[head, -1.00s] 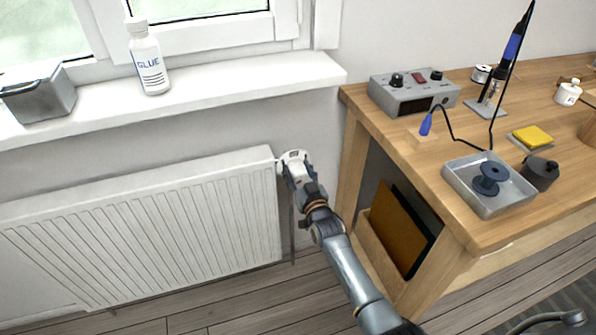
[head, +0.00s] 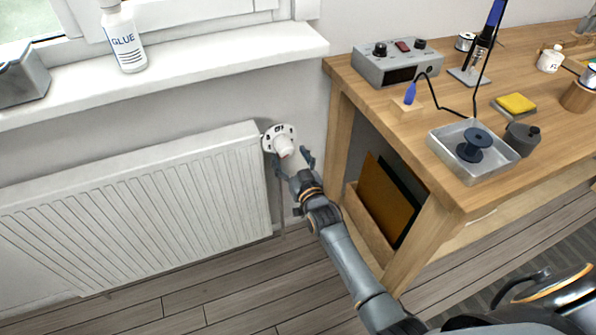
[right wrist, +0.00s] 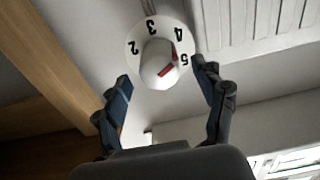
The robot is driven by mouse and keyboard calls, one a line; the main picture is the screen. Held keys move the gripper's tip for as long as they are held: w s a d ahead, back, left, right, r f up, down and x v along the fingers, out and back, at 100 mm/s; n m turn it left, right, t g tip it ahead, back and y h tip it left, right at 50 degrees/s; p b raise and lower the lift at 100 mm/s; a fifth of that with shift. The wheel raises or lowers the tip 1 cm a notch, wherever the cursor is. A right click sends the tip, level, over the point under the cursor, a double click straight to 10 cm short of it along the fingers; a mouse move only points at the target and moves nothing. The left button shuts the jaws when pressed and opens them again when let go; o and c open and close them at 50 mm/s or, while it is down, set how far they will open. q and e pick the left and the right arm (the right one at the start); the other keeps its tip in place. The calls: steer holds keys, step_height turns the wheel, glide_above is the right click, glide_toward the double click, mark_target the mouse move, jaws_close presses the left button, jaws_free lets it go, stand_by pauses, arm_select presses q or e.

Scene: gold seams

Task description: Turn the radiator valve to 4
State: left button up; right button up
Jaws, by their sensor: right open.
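The radiator valve (head: 281,143) is a white knob in front of a round numbered dial, at the radiator's upper right corner. In the right wrist view the knob (right wrist: 156,68) stands out from the dial, where 2, 3, 4 and 5 are readable. Its red mark appears to lie between 4 and 5. My right gripper (head: 292,162) is open and empty, just in front of the valve. In the right wrist view its fingers (right wrist: 160,78) are spread to either side of the knob, with gaps visible. My left gripper is out of view.
The white radiator (head: 140,215) is left of the valve, under a sill (head: 190,62) with a glue bottle (head: 124,38). The wooden workbench (head: 405,125) stands close on the right, with a metal tray (head: 447,150) and soldering gear. Boards lean in a bin under it.

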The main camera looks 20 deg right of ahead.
steer(key=s, duration=0.7)
steer(key=shift+s+d, duration=0.15)
steer(key=shift+s, duration=0.05)
steer(key=s+f+n+g, duration=0.1)
steer(key=s+f+g, duration=0.4)
steer(key=s+f, duration=0.65)
steer(key=s+f+g, duration=0.6)
steer(key=s+f, duration=0.2)
steer(key=f, duration=0.7)
steer(key=s+f+g, duration=0.2)
steer(key=s+f, duration=0.1)
steer(key=s, duration=0.4)
steer(key=s+f+g, duration=0.3)
steer(key=s+f, duration=0.1)
steer(key=s, duration=0.3)
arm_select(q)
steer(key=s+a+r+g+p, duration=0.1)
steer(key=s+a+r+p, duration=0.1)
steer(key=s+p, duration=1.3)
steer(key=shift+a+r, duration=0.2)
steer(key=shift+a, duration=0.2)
arm_select(e)
steer(key=s+d+r+n+g, duration=0.1)
steer(key=s+d+r, duration=0.1)
steer(key=s, duration=1.4)
steer(key=shift+d+r+h, duration=0.15)
steer(key=shift+d+h, duration=0.15)
steer(key=shift+d, duration=0.3)
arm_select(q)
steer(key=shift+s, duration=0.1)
